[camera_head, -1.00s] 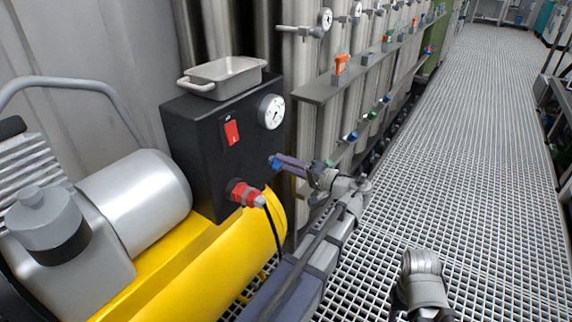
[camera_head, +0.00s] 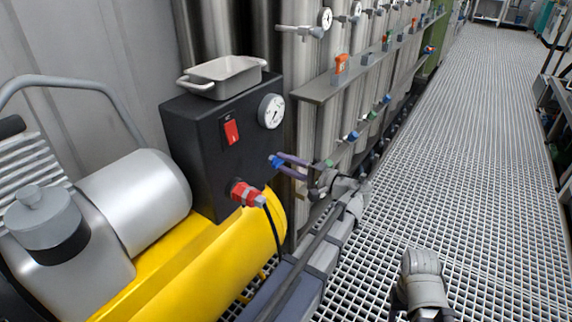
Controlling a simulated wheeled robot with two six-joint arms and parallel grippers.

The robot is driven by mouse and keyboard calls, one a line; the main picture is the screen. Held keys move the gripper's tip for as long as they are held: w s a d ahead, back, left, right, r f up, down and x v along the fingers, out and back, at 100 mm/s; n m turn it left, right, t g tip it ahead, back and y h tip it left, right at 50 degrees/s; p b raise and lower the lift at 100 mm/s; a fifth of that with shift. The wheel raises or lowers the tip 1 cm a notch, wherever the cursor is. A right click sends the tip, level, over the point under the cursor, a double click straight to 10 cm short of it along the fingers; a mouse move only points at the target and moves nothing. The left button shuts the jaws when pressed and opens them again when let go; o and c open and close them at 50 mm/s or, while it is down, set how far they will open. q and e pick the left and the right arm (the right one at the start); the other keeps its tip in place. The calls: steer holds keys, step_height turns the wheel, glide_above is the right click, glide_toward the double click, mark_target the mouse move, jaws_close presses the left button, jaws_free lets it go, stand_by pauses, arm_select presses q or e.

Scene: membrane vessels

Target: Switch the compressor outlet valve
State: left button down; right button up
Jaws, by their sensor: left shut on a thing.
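The compressor has a black control box (camera_head: 205,145) above a yellow tank (camera_head: 215,262). The small blue outlet valve handle (camera_head: 275,161) sticks out from the right side of the box, below the pressure gauge (camera_head: 271,111). My left gripper (camera_head: 281,163) reaches in from the right of the box. Its two purple-grey fingers are shut on the blue handle and partly hide it. The fingers show one above the other. A grey part of my right arm shows at the bottom right; its gripper is not seen.
A red switch (camera_head: 231,131) is on the box front, and a grey metal tray (camera_head: 222,76) rests on top. Vessels with several coloured valves line the wall. The grating floor (camera_head: 455,150) at right is clear.

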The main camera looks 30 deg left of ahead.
arm_select(q)
steer(key=c, duration=0.9)
jaws_free()
steer(key=shift+o, duration=0.2)
steer(key=shift+d, duration=0.1)
steer(key=d, duration=0.7)
steer(key=shift+s+d, duration=0.25)
steer(key=shift+d, duration=0.1)
